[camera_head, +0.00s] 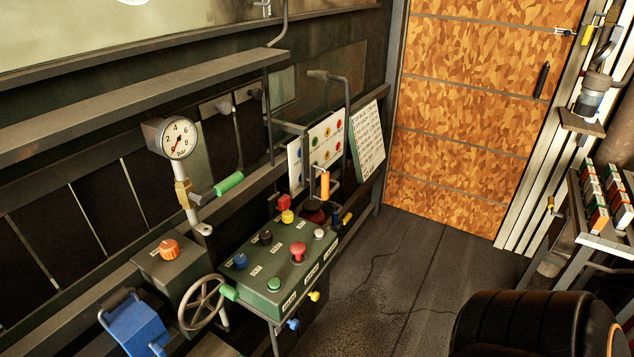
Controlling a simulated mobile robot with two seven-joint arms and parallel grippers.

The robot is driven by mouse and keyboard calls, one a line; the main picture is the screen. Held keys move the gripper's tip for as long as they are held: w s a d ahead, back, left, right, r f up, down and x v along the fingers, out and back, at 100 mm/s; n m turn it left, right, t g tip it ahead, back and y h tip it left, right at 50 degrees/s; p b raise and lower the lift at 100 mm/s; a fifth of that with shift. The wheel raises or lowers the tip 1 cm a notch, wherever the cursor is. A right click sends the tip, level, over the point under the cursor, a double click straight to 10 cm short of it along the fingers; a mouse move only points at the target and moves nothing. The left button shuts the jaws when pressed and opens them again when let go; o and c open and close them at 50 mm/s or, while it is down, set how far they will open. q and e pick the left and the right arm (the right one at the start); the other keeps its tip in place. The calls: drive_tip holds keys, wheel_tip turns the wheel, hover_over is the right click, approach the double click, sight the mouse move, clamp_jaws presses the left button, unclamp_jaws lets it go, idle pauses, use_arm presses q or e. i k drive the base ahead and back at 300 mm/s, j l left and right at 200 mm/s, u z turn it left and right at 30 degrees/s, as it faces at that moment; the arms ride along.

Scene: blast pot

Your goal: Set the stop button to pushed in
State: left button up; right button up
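A green control box (272,293) stands at the lower middle of the head view. A red mushroom-shaped button (298,248), which looks like the stop button, sits on its top face. Its cap stands up above the panel on a short stem. A green button (274,284), a blue knob (240,261), a black knob (265,237) and a pale button (319,234) are around it. The small labels are too small to read surely. Neither of my grippers is in view, and nothing touches the red button.
A handwheel (203,303) and a blue handle block (135,325) are left of the box. A pressure gauge (176,138) rises behind it. A black chair (535,325) stands at the lower right. The floor (400,270) between is clear, apart from a thin cable.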

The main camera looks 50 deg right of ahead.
sight(299, 248)
drive_tip(key=z, duration=1.25)
